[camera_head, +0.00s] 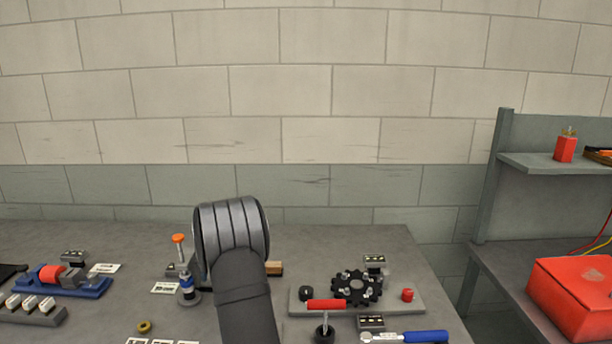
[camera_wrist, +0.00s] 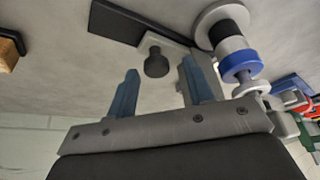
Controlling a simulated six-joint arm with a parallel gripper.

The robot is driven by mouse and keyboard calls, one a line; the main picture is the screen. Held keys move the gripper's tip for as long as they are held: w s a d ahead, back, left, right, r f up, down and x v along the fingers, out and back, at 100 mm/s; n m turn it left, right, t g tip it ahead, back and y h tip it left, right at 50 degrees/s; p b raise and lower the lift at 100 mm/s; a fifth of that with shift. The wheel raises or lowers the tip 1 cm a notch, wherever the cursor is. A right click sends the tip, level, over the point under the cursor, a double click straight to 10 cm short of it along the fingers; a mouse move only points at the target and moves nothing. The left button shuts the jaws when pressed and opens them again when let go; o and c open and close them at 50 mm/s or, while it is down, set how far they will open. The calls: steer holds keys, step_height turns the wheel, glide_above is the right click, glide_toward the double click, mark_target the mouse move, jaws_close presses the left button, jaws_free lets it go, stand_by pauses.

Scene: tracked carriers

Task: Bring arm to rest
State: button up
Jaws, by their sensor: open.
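My gripper (camera_wrist: 161,68) shows in the wrist view, with its two blue-grey fingers apart and nothing between them that it grips. A dark round knob (camera_wrist: 156,63) on a pale plate appears beyond the gap between the fingers. A cylinder with white, black and blue bands (camera_wrist: 240,62) stands close to the right finger; I cannot tell whether they touch. In the head view, my dark arm rises over the middle of the bench, and my gripper is hidden behind it. A blue-banded cylinder (camera_head: 187,287) shows just left of my arm.
The grey bench (camera_head: 110,240) holds a blue carrier (camera_head: 85,290) at left, an orange-topped post (camera_head: 179,247), and a wooden block (camera_head: 273,268). A plate with a black gear (camera_head: 355,289), a red-handled tool (camera_head: 326,305) and a blue-handled tool (camera_head: 425,336) are at right. A red box (camera_head: 575,295) stands beyond.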

steer(key=shift+f, duration=0.2)
steer(key=v, duration=1.7)
steer(key=x, duration=1.7)
steer(key=shift+w+a+f, duration=0.1)
steer(key=shift+f, duration=0.15)
steer(key=d, duration=0.8)
steer(key=d+r, duration=0.1)
steer(key=d, duration=0.3)
steer(key=v, duration=1.7)
steer(key=s+d+r+m+t, duration=0.1)
steer(key=s+d+r+m, duration=0.1)
steer(key=d, duration=0.4)
steer(key=shift+d+r+h, duration=0.25)
steer(key=shift+r+h, duration=0.15)
steer(key=shift+r, duration=0.3)
steer(key=shift+s, duration=0.15)
